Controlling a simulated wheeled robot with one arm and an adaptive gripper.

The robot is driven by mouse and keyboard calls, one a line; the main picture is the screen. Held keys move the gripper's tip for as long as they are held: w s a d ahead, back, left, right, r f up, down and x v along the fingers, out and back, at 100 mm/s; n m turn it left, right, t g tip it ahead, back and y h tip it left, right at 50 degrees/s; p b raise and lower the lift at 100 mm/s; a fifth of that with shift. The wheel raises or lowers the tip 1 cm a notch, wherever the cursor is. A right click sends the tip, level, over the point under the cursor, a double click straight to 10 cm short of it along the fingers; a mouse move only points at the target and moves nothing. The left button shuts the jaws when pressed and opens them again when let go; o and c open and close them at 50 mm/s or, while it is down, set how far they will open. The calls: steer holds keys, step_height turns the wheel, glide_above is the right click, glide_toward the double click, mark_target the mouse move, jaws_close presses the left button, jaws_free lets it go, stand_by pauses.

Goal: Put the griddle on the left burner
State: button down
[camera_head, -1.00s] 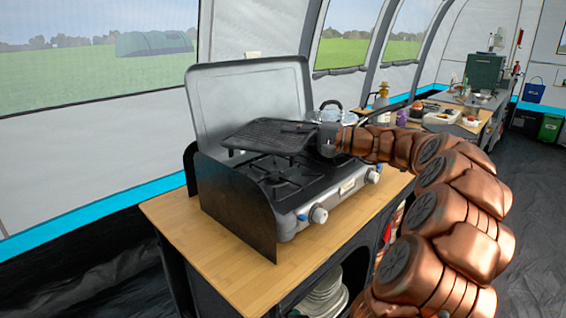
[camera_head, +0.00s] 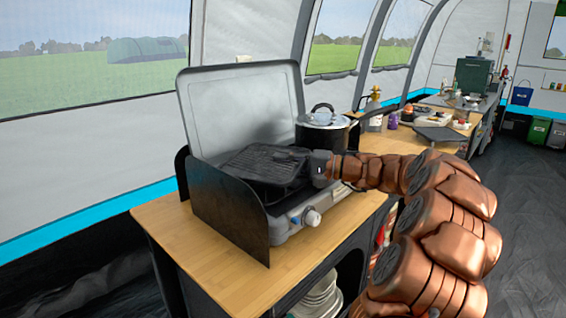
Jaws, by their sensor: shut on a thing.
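The griddle (camera_head: 262,167) is a dark ribbed square pan. It is at the left side of the camp stove (camera_head: 292,222), over the left burner, which it hides. I cannot tell whether it rests on the burner or is just above it. My gripper (camera_head: 312,166) is at the griddle's right side, shut on it; the fingertips are hard to make out. The stove's grey lid (camera_head: 240,105) stands open behind, and a dark side panel (camera_head: 228,207) stands at its left. A lidded pot (camera_head: 325,131) is on the stove's right side, behind my gripper.
The wooden counter (camera_head: 185,240) is bare in front and to the left of the stove. Bottles (camera_head: 373,112) and food items stand farther right along the counters. Plates (camera_head: 318,297) are stacked on a shelf below.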

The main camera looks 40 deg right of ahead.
mark_target(306, 164)
steer(key=c, duration=1.2)
jaws_free()
steer(key=shift+r, duration=0.1)
steer(key=v, duration=1.1)
steer(key=shift+s+d, duration=0.15)
steer(key=shift+d, duration=0.05)
steer(key=shift+s+d, duration=0.15)
steer(key=shift+s, duration=0.05)
